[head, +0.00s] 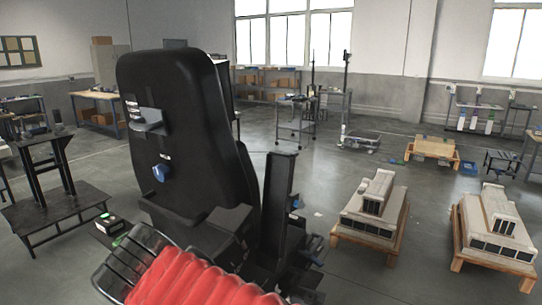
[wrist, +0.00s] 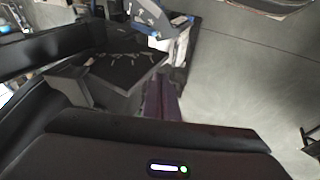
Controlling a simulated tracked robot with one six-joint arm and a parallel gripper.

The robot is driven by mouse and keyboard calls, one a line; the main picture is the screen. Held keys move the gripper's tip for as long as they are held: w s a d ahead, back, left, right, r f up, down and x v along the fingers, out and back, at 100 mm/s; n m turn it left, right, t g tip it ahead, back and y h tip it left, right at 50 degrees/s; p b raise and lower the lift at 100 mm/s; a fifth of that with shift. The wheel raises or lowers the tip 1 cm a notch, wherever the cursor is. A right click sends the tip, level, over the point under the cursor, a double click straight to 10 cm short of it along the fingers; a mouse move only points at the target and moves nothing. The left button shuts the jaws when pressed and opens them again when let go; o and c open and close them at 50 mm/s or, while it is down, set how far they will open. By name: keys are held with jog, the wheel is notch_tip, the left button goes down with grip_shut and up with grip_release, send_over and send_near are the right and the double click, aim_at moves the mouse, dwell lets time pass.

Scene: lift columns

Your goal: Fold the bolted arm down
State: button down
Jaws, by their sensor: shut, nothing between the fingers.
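My gripper shows in the wrist view as dark, purplish fingers (wrist: 162,100), shut with nothing between them. It is above a dark flat plate (wrist: 122,70) with pale curved marks, beside blue and black fittings (wrist: 174,45); I cannot tell whether it touches any of them. In the head view, a black upright column (head: 279,190) with blue parts low on its right side stands behind a large black body that hides much of it. I cannot tell for sure which part is the bolted arm. My gripper cannot be made out in the head view.
A black bench with a stand (head: 62,212) is at the left. Two pale blocky models on pallets stand at the right, one nearer the middle (head: 372,212) and one near the edge (head: 495,228). A wheeled cart (head: 297,122) is farther back. Grey floor is clear between them.

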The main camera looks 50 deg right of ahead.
aim_at(278, 153)
jog(key=w+d+r+g+h, duration=0.1)
jog(key=w+d+r+h, duration=0.1)
jog(key=d+r+h, duration=0.3)
jog(key=w+d+r+g+h, duration=0.1)
jog(key=w+d+r+h, duration=0.1)
jog(key=d+r+h, duration=0.4)
jog(key=d+r, duration=0.5)
jog(key=r, duration=0.5)
jog(key=shift+w+d+g, duration=0.25)
jog(key=shift+d+g, duration=0.05)
jog(key=shift+d, duration=0.1)
jog(key=shift+w+d+f, duration=0.2)
jog(key=shift+d+f, duration=0.2)
jog(key=shift+d, duration=1.85)
jog(key=shift+w+d+f, duration=0.2)
jog(key=shift+d+f, duration=0.2)
jog(key=shift+d, duration=1.9)
jog(key=shift+w+d+f, duration=0.2)
jog(key=shift+d+f, duration=0.2)
jog(key=shift+d, duration=1.85)
jog(key=shift+d, duration=0.3)
jog(key=shift+a, duration=0.2)
jog(key=shift+w, duration=0.1)
